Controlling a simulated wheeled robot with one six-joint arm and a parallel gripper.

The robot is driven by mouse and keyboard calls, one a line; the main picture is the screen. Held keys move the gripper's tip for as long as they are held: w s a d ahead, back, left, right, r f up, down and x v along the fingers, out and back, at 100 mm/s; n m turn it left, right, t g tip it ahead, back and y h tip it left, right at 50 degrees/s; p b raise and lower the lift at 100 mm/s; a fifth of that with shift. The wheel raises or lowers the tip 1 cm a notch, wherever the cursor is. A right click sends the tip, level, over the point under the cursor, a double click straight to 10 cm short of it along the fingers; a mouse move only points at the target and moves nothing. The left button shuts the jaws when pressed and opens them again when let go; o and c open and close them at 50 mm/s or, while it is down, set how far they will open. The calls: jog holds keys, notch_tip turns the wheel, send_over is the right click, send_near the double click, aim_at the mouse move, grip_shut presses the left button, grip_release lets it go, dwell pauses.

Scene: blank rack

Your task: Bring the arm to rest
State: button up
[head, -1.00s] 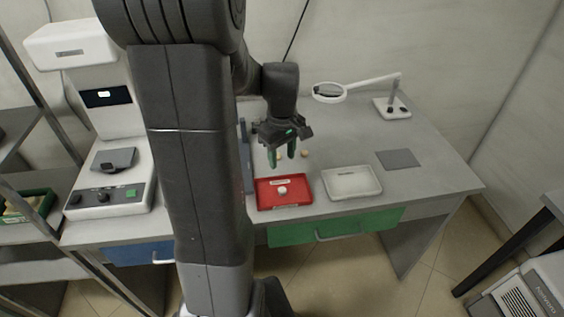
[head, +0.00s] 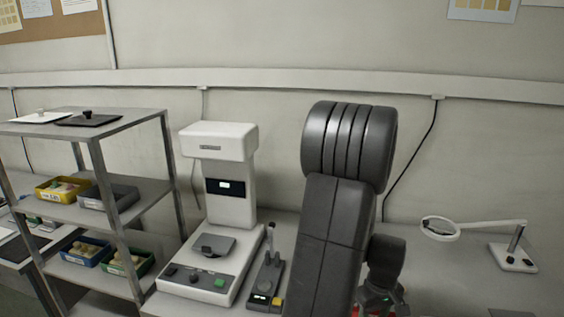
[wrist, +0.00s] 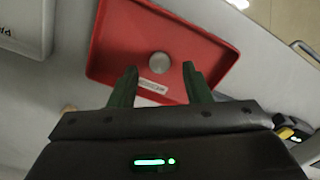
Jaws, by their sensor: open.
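My gripper (wrist: 156,80) is open in the wrist view, its two green fingers apart with nothing between them. Beyond the fingertips is a red tray (wrist: 112,50) with a label, and a round pale piece (wrist: 158,65) lies in it. In the head view my gripper (head: 381,301) shows only in part at the bottom edge, beside my dark arm; its fingertips are cut off or hidden there.
A white tray (wrist: 22,28) lies beside the red one. In the head view, a white instrument (head: 230,205), a small device with a yellow button (head: 265,283) and a magnifier lamp (head: 440,229) stand on the bench. A shelf rack (head: 140,190) holds several bins at left.

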notch_tip(320, 180, down, 2)
jog(key=shift+f, duration=0.1)
jog(key=shift+r, duration=1.4)
jog(key=shift+f, duration=0.15)
